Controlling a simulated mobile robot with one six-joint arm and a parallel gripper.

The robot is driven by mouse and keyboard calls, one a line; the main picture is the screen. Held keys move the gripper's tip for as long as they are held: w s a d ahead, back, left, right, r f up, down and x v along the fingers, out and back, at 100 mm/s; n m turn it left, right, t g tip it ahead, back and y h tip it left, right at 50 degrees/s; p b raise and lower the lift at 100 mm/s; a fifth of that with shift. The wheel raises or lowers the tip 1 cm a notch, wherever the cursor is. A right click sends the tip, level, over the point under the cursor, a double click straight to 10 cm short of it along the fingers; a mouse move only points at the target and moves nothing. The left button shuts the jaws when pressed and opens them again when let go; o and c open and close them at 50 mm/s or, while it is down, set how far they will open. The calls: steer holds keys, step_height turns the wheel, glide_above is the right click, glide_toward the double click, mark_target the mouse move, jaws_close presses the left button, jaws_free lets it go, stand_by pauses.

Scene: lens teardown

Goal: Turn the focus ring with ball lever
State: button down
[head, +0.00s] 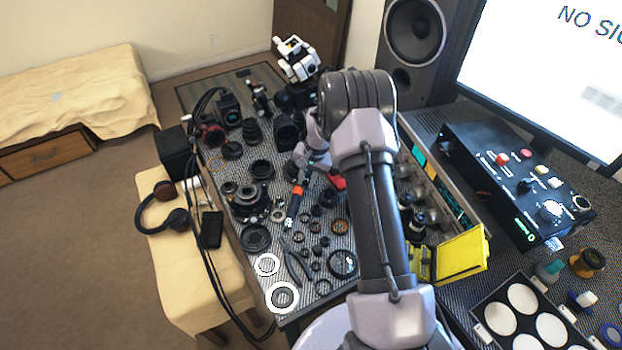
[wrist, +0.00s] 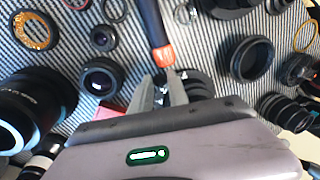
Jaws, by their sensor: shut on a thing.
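My gripper (wrist: 158,78) points down at the striped mat in the wrist view. Its two fingers are close together on a small dark piece (wrist: 157,93), seemingly the ball lever; its shape is mostly hidden. A dark ribbed lens part (wrist: 199,86), which may carry the focus ring, sits just right of the fingers and is partly covered by them and the gripper body. In the head view my gripper (head: 308,165) is low over the crowded bench, partly hidden by my arm.
A black tool with an orange-red end (wrist: 162,52) lies just beyond the fingertips. Lens rings and barrels crowd both sides, including a dark ring (wrist: 251,58) and a large barrel (wrist: 35,100). A yellow box (head: 462,254) and a control box (head: 515,185) stand to the right.

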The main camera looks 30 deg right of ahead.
steer(key=shift+w+r, duration=0.1)
steer(key=c, duration=1.3)
jaws_free()
steer(key=r+p, duration=0.1)
steer(key=r, duration=0.4)
steer(key=s+d+r+p, duration=0.1)
steer(key=r+p, duration=0.1)
steer(key=r, duration=0.4)
steer(key=s+d+r+p, duration=0.1)
steer(key=r+p, duration=0.1)
steer(key=r, duration=0.4)
steer(key=shift+s+d, duration=0.15)
steer(key=shift+s, duration=0.1)
